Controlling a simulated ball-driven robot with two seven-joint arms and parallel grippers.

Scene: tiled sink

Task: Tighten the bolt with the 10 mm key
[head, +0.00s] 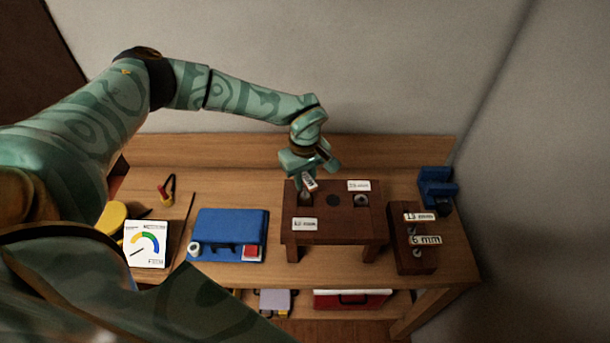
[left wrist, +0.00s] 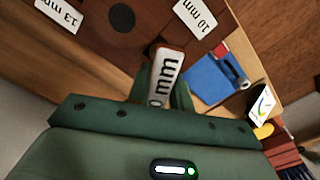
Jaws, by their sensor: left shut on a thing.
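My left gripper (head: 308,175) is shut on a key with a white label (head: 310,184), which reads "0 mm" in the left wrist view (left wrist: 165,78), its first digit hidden. The key's lower end is at the left spot of the dark wooden block (head: 331,240), by the label "10 mm" (head: 305,224). The bolt there is hidden, so I cannot tell whether the key sits on it. Another bolt (head: 361,200) is at the block's right, by a "13 mm" label (head: 359,185). My right gripper is not in view.
A dark key rack (head: 406,258) at the right holds keys labelled 13 mm (head: 420,217) and 6 mm (head: 426,240). A blue vise (head: 437,188) stands behind it. A blue case (head: 230,228), a gauge card (head: 146,244) and pliers (head: 167,191) lie to the left.

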